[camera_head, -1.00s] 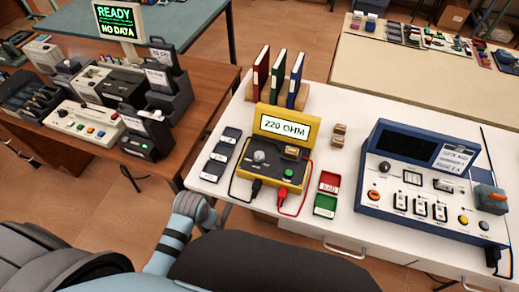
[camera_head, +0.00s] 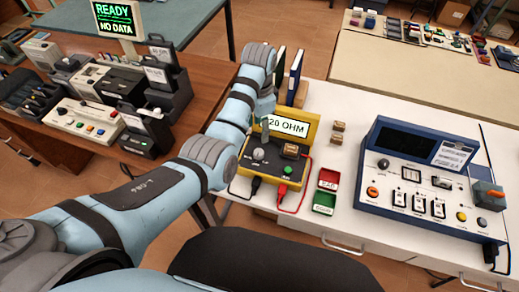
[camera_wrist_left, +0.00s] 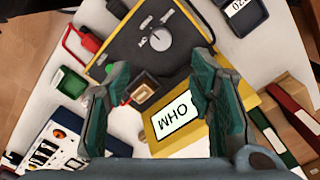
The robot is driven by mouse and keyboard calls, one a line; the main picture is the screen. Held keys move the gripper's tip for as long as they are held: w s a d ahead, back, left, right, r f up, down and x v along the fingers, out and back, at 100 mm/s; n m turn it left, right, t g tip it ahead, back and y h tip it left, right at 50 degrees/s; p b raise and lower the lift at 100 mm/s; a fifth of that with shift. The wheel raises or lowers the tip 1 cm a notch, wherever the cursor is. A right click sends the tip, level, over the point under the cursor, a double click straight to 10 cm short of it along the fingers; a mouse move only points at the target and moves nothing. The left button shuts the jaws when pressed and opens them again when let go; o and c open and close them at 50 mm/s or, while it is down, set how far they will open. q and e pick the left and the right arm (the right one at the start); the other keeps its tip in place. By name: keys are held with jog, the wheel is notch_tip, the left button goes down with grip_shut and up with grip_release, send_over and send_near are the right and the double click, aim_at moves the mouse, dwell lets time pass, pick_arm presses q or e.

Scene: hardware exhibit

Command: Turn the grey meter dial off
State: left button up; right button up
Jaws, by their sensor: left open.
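The yellow meter (camera_head: 309,131) stands on the white table, its screen reading OHM, partly hidden by my left arm in the head view. Its grey dial (camera_head: 259,154) is on the dark top panel, left of a green button (camera_head: 287,169). In the left wrist view the grey dial (camera_wrist_left: 159,38) shows whole, with a pale pointer line, just beyond my fingertips. My left gripper (camera_head: 266,108) hangs over the back of the meter. My right gripper is not in view.
Upright binders (camera_head: 295,72) stand in a wooden holder behind the meter. Red (camera_head: 328,179) and green (camera_head: 324,202) trays lie to its right, and a blue instrument (camera_head: 433,150) stands farther right. Black and red leads run from the meter's front.

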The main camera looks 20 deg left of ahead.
aim_at(259, 152)
pick_arm(q)
notch_tip(259, 152, down, 12)
jog(key=b, duration=0.2)
jog(key=shift+r+b, duration=0.15)
jog(key=shift+b, duration=0.25)
jog(key=shift+a, duration=0.1)
jog(key=c, duration=1.2)
